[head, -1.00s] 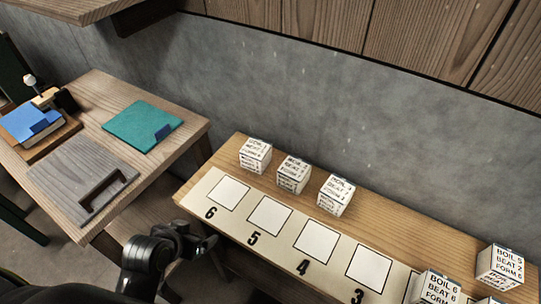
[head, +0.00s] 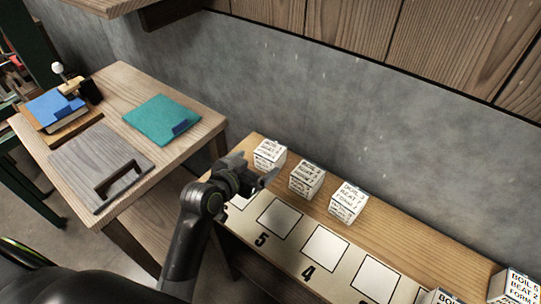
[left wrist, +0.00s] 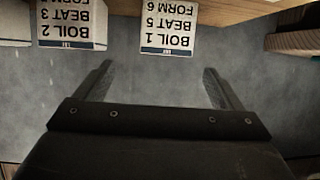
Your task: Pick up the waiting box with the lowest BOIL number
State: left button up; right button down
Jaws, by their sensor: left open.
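Three white printed boxes stand in a row at the back of the wooden bench. The leftmost box (head: 270,154) appears to be the one reading BOIL 1, BEAT 5, FORM 6 upside down in the left wrist view (left wrist: 168,26). The middle box (head: 307,179) appears to match BOIL 2, BEAT 3 (left wrist: 70,22). The third box (head: 348,202) has print too small to read surely. My left gripper (head: 253,168) is open and empty, just in front of the leftmost box; its fingers (left wrist: 158,75) show apart, short of the box. My right gripper is out of view.
A pale strip with numbered squares (head: 325,247) runs along the bench front. More boxes stand at lower right, one reading BOIL 5 (head: 516,285), another cut off (head: 438,297). A side table at left holds a teal folder (head: 161,119), a grey board (head: 98,160) and books (head: 55,109).

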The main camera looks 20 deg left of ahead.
aim_at(268, 156)
pick_arm(q)
jog(key=x, duration=0.6)
jog(key=shift+w+f, duration=0.15)
jog(key=shift+a+p+x, duration=0.15)
jog(key=shift+p+x, duration=0.15)
jog(key=shift+x, duration=1)
jog(key=shift+a+p+x, duration=0.15)
jog(key=shift+p+x, duration=0.1)
jog(key=shift+x, duration=1.05)
jog(key=shift+w, duration=0.15)
jog(key=shift+c, duration=0.4)
jog(key=c, duration=1.1)
